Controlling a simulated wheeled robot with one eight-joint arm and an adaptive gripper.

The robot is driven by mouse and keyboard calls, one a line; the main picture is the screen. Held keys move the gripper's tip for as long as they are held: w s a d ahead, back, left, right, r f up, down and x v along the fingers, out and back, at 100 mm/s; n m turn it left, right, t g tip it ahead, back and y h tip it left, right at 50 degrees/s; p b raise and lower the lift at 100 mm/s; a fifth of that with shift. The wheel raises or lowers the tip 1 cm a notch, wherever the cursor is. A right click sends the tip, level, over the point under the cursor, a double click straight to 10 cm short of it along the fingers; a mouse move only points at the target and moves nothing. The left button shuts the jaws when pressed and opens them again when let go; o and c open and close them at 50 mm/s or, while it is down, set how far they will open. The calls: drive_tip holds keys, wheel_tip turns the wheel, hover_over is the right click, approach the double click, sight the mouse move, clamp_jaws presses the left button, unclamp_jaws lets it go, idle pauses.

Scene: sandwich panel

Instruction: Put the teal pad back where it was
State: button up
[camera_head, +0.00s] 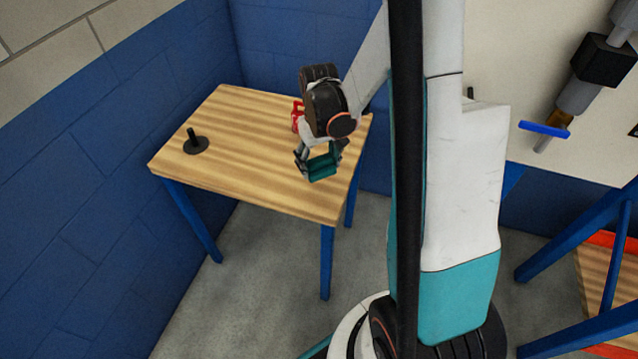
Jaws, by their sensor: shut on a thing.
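My gripper (320,164) is over the front right part of the wooden table, pointing down. It is shut on the teal pad (322,168), a small dark teal block between the fingers. I cannot tell whether the pad touches the tabletop or hangs just above it. A black upright peg on a round base (196,143) stands apart at the left of the table. A red object (297,113) shows behind my gripper, partly hidden by my wrist.
The wooden table (240,130) has blue legs, and its middle is bare. Blue block walls (110,130) stand left and behind. Grey floor (260,270) is open in front. At right are a pale panel with pipework and a blue bar (544,129), and a blue-framed wooden surface (608,275).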

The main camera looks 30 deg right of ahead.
sight(318, 159)
drive_tip(key=shift+f+b, duration=1.15)
drive_tip(key=shift+f, duration=2.3)
drive_tip(key=shift+f, duration=0.2)
drive_tip(key=o, duration=1.2)
drive_tip(key=shift+r, duration=0.1)
wheel_tip(318, 159, up, 12)
drive_tip(key=p, duration=0.5)
drive_tip(key=shift+r, duration=0.1)
